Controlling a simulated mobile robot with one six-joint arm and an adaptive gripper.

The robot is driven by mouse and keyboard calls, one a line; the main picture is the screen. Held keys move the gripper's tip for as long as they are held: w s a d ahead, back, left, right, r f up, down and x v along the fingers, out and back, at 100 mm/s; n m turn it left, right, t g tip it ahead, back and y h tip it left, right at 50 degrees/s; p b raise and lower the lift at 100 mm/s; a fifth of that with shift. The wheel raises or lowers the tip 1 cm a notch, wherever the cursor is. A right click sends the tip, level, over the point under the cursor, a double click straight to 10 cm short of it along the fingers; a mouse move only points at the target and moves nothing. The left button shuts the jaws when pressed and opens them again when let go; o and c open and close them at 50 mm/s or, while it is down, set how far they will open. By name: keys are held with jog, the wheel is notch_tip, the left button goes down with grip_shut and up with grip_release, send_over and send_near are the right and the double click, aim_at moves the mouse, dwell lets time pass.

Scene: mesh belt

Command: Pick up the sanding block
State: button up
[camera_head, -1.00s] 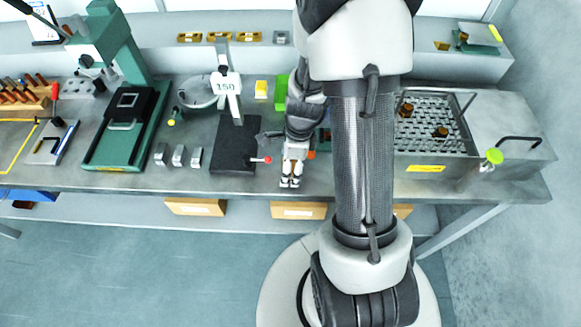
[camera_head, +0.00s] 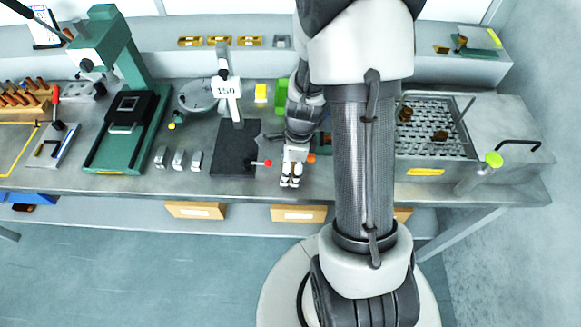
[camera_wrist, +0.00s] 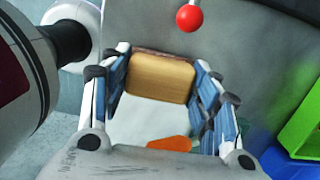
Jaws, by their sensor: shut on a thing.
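The sanding block (camera_wrist: 160,78) is a tan, wood-coloured block with rounded corners and a darker reddish-brown strip along its far edge. In the wrist view it sits between the two blue-padded fingers of my gripper (camera_wrist: 162,84), which are shut on it. In the head view my gripper (camera_head: 290,182) points down at the front of the bench, right of the black plate. I cannot make out the block there. I cannot tell whether the block touches the bench.
A red ball-ended lever (camera_head: 267,163) from the dark stand (camera_head: 234,148) is close left of my gripper. An orange piece (camera_wrist: 170,143) shows near the palm. A green bin (camera_wrist: 302,125) lies to the right in the wrist view. Small metal blocks (camera_head: 179,160) stand farther left.

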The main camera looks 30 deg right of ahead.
notch_tip(320, 180, up, 19)
jog(key=p, duration=0.6)
jog(key=shift+p, duration=0.3)
jog(key=shift+r, duration=0.25)
jog(key=shift+c, duration=0.5)
jog(key=o, duration=0.6)
jog(key=c, duration=0.4)
